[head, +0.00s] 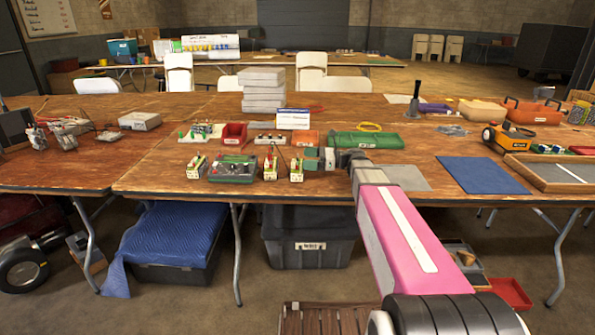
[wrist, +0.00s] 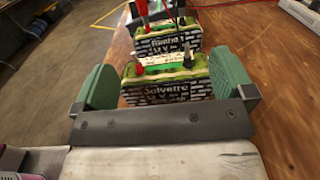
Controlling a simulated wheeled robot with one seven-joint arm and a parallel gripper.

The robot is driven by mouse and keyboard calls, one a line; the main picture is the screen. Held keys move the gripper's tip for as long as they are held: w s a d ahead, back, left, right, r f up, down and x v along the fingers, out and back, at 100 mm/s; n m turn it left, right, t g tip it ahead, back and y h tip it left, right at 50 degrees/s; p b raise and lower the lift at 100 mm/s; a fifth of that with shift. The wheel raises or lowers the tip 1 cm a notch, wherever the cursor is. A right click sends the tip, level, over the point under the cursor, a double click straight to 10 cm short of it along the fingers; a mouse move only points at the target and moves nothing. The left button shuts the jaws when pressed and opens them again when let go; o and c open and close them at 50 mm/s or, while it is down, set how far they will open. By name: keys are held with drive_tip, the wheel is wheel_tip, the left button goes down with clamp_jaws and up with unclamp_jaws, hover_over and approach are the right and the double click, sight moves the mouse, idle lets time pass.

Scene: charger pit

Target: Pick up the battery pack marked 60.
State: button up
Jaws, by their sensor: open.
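In the wrist view, a small green-topped battery pack with dark, brick-patterned sides (wrist: 170,90) stands between the green fingers of my open gripper (wrist: 163,72). I see gaps at its sides. A similar pack (wrist: 168,42) stands just beyond it, with red and black leads at its top. In the head view, my gripper (head: 318,158) is low over the table's front edge, right of two small packs, one nearer (head: 296,171) and one farther left (head: 270,167). Another pack (head: 195,167) stands at the left. I cannot read a 60 on any pack.
A green-and-grey charger box (head: 233,169) stands between the packs. A red bin (head: 234,134), an orange box (head: 306,139) and a green case (head: 365,141) lie behind. A blue mat (head: 484,175) lies to the right. The wooden table's front edge (head: 150,194) is close.

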sight(298, 158)
drive_tip(key=a, duration=0.4)
drive_tip(key=shift+a, duration=0.25)
drive_tip(key=c, duration=1.2)
drive_tip(key=shift+c, duration=1)
drive_tip(key=shift+r, duration=0.15)
